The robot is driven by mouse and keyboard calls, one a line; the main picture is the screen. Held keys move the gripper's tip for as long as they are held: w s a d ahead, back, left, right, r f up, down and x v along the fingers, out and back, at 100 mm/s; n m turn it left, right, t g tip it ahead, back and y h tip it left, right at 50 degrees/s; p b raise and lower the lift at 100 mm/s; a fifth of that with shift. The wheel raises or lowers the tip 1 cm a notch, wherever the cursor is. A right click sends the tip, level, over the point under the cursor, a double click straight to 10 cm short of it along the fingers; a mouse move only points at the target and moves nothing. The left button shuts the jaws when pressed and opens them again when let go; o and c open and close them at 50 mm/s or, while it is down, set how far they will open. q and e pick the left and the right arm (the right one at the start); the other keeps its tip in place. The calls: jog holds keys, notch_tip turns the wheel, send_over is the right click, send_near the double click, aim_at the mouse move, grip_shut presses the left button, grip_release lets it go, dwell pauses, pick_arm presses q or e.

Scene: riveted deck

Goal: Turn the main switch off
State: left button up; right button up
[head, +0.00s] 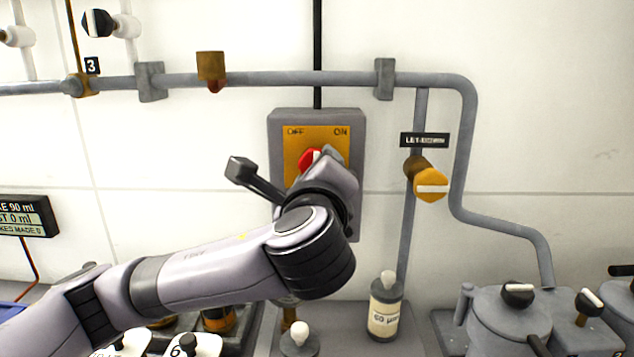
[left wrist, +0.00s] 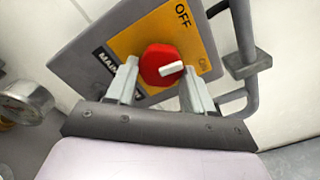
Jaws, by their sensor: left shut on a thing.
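The main switch is a grey box (head: 358,125) on the wall with a yellow plate (head: 295,145) marked OFF at left and ON at right. Its red knob (head: 307,158) is partly hidden by my left gripper (head: 327,160). In the left wrist view the red knob (left wrist: 158,62) has a white pointer bar aimed toward the ON mark. There my left gripper (left wrist: 162,80) has one finger on each side of the knob and is shut on it. Part of the lettering is hidden behind a finger. My right gripper is in neither view.
A grey pipe (head: 345,78) runs above the box and bends down at the right. A yellow valve knob (head: 431,186) under a black label sits right of the box. A labelled bottle (head: 385,308) and grey vessels (head: 508,325) stand below. A gauge (left wrist: 27,101) is at left.

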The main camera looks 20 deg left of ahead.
pick_arm(q)
jog(key=shift+r+n+b, duration=0.1)
jog(key=shift+n+b, duration=0.95)
jog(key=shift+n, duration=3.95)
jog(key=o, duration=1)
jog(key=shift+o, duration=0.2)
jog(key=v, duration=0.7)
jog(key=shift+b, duration=0.45)
jog(key=shift+s+d, duration=0.1)
jog(key=shift+s, duration=0.05)
